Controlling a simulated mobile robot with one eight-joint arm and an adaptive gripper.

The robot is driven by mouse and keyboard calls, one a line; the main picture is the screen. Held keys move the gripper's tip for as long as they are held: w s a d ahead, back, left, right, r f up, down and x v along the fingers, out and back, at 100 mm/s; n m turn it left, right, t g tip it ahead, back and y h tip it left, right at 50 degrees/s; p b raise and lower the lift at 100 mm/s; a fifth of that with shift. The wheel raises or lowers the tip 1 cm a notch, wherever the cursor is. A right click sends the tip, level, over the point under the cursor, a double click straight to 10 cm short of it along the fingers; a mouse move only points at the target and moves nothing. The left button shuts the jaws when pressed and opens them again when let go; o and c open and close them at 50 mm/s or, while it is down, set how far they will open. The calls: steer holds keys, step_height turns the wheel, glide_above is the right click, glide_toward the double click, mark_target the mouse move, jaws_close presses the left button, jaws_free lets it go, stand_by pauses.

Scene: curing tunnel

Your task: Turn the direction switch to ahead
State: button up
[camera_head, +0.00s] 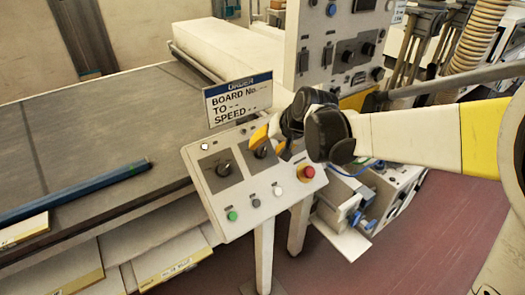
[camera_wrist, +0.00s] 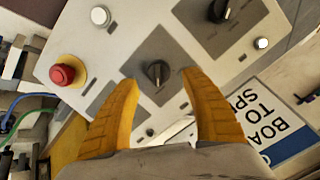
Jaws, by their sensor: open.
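The right switch (camera_head: 262,151) is partly hidden by my gripper (camera_head: 272,146). In the wrist view this switch (camera_wrist: 157,73) lies between my two yellow fingertips (camera_wrist: 159,78), which are apart on either side of it; I see no contact. Its pointer runs roughly up and down in that view. I cannot read which switch is for direction.
A red mushroom button (camera_head: 306,172) sits at the panel's right, near my gripper. Green (camera_head: 232,215) and pale (camera_head: 278,190) buttons line the lower edge. An order sign (camera_head: 238,99) stands behind the panel. A conveyor bed (camera_head: 90,125) with a blue bar (camera_head: 75,193) is left.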

steer(key=v, duration=0.8)
steer(key=s+d+f+h+b, duration=0.1)
steer(key=s+d+f, duration=0.2)
steer(key=s, duration=0.4)
steer(key=s+d+f+h+b, duration=0.2)
steer(key=s+d+f, duration=0.1)
steer(key=s+d, duration=0.3)
steer(key=s+d+f+t+h+b, duration=0.1)
steer(key=s+d+f, duration=0.2)
steer(key=s, duration=0.6)
steer(key=shift+d, duration=1.05)
